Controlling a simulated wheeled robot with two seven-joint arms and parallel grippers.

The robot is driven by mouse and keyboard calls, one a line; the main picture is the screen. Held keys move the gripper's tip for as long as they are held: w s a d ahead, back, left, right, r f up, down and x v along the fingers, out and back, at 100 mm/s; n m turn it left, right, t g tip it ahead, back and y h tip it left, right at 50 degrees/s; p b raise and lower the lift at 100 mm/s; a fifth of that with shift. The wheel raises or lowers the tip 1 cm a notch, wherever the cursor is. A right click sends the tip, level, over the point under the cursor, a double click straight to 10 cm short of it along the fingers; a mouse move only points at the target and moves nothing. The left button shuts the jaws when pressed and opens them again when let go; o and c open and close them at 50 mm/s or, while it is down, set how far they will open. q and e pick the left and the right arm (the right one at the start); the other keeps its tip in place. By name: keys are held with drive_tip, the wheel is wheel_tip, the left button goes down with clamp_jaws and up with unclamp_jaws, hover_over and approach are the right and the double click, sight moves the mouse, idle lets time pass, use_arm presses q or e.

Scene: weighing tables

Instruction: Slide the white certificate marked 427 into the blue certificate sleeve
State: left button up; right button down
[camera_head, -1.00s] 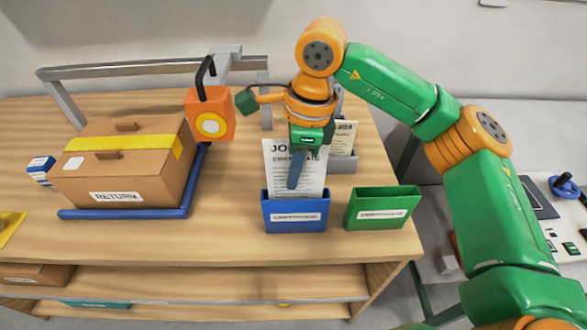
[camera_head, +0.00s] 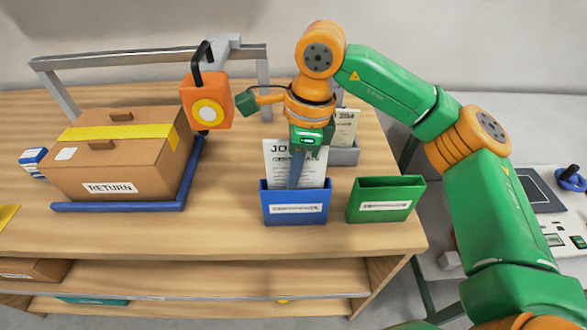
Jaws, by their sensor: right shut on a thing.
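The white certificate (camera_head: 279,172) stands upright with its lower part hidden inside the blue certificate sleeve (camera_head: 295,207). Its top shows large print partly covered by the gripper; I cannot read the number 427. My right gripper (camera_head: 296,178) points down from above and is shut on the certificate, its finger in front of the sheet just above the sleeve's mouth. The blue sleeve stands on the wooden table with a white label on its front. My left gripper is not in view.
A green sleeve (camera_head: 385,200), empty, stands just right of the blue one. A grey holder (camera_head: 343,156) with another paper (camera_head: 345,127) is behind. A RETURN box (camera_head: 110,165) sits on a blue-edged platform (camera_head: 130,206) at left. An orange hanging device (camera_head: 207,103) is near my wrist.

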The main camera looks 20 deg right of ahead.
drive_tip(key=c, duration=0.9)
unclamp_jaws()
drive_tip(key=r, duration=0.4)
drive_tip(key=d+r, duration=0.1)
drive_tip(key=r, duration=0.2)
drive_tip(key=shift+s, duration=0.15)
